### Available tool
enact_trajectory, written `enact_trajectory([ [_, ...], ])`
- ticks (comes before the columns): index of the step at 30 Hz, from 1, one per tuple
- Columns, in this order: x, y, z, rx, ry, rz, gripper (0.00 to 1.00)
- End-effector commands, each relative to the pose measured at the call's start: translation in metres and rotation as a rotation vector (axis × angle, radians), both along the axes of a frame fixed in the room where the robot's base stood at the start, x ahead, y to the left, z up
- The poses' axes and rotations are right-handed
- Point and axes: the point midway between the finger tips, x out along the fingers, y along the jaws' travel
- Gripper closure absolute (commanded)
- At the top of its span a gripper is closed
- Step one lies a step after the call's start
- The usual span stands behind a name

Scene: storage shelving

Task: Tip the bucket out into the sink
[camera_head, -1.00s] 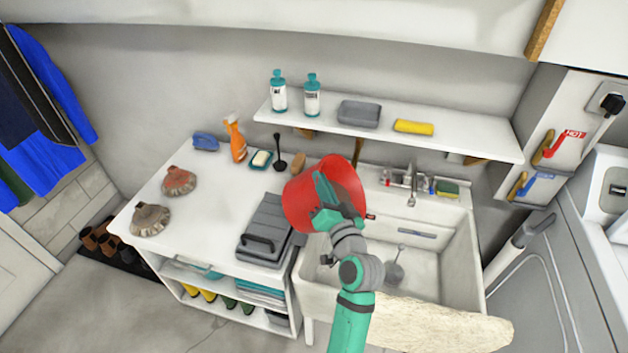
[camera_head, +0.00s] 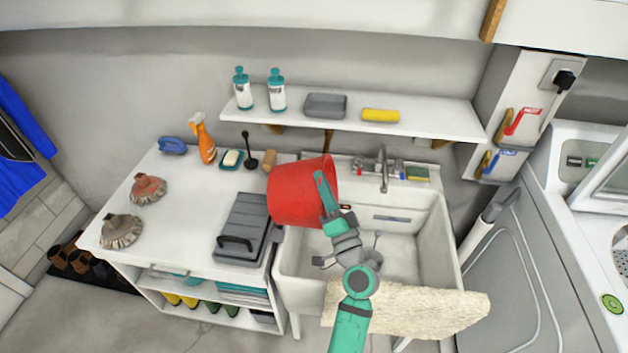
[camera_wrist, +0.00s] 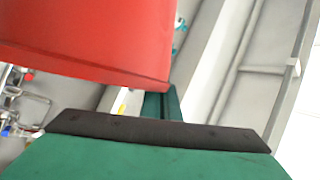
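The red bucket (camera_head: 298,195) is in the air over the back left corner of the white sink (camera_head: 437,235), partly in front of the counter's right end. It is tilted, with its rim toward the right; its inside and any contents are hidden. My gripper (camera_head: 327,195) is at the bucket's right side, one teal finger lying across its wall, and appears shut on it. In the wrist view, the bucket (camera_wrist: 90,40) fills the upper left, beyond a dark-edged green gripper part. The part of the sink basin that shows holds no visible water.
The grey lidded case (camera_head: 245,225) lies on the counter left of the sink. The tap (camera_head: 383,168) stands at the sink's back edge, with a sponge (camera_head: 417,173) to its right. A wall shelf (camera_head: 430,118) overhangs behind. A pale slab (camera_head: 420,310) crosses the sink's front.

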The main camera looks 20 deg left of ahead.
Motion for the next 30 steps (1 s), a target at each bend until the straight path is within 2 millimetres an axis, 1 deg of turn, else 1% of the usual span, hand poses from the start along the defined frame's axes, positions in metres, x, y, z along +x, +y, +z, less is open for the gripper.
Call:
enact_trajectory([
  [12,0.009,-0.03,-0.012,0.15,0.044,-0.003,1.0],
  [30,0.02,-0.069,-0.028,0.347,0.1,-0.004,1.0],
])
